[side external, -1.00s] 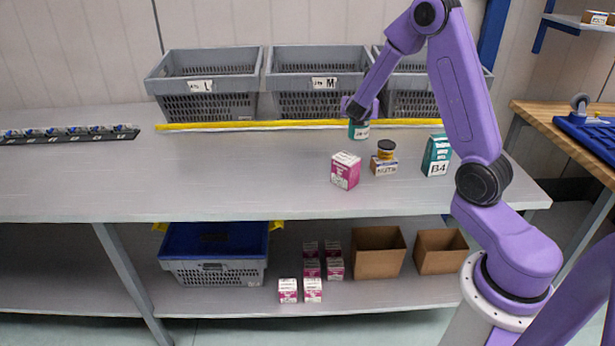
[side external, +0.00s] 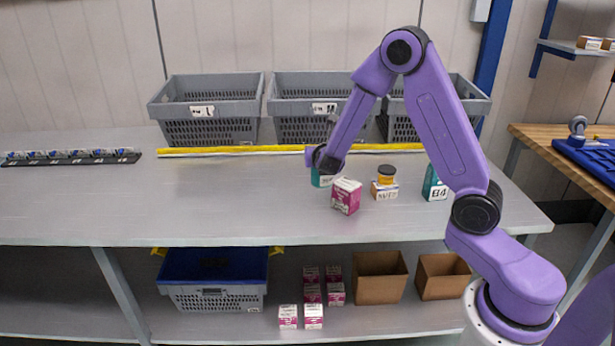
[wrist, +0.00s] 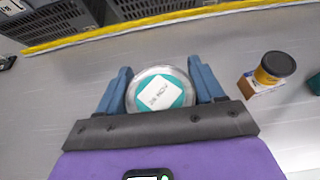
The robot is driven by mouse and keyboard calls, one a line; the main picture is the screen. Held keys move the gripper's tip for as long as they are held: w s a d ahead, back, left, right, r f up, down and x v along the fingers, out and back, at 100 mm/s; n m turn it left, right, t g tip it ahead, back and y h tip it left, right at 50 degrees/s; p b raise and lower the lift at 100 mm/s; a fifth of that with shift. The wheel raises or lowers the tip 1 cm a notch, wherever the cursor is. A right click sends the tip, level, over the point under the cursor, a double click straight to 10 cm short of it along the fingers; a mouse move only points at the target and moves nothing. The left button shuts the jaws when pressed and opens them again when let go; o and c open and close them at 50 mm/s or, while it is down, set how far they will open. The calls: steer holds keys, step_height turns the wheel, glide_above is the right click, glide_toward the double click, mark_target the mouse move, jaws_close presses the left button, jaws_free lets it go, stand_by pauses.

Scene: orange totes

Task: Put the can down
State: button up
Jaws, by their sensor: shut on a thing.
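The can (side external: 321,179) is teal, with a silver rim and a white label on its top. In the wrist view the can (wrist: 161,92) sits between the two blue fingers of my gripper (wrist: 162,88), which is shut on it. In the side view my gripper (side external: 322,165) is low over the table, left of the middle boxes, and hides part of the can. I cannot tell whether the can touches the table.
A pink-and-white box (side external: 346,196) stands close in front of the can. A small jar on a box (side external: 385,184) and a teal B4 box (side external: 434,186) stand to the right. Grey totes (side external: 208,108) line the back behind a yellow strip (side external: 240,151).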

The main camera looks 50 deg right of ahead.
steer(key=shift+w+d+f, duration=0.25)
steer(key=shift+w+f, duration=0.85)
steer(key=shift+f, duration=0.5)
steer(key=shift+w+d+f, duration=0.3)
steer(key=shift+w+f, duration=0.85)
steer(key=shift+f, duration=0.5)
steer(key=shift+w+d+f, duration=0.25)
steer(key=shift+w+f, duration=0.85)
steer(key=shift+f, duration=0.5)
steer(key=shift+f, duration=0.15)
steer(key=o, duration=1.3)
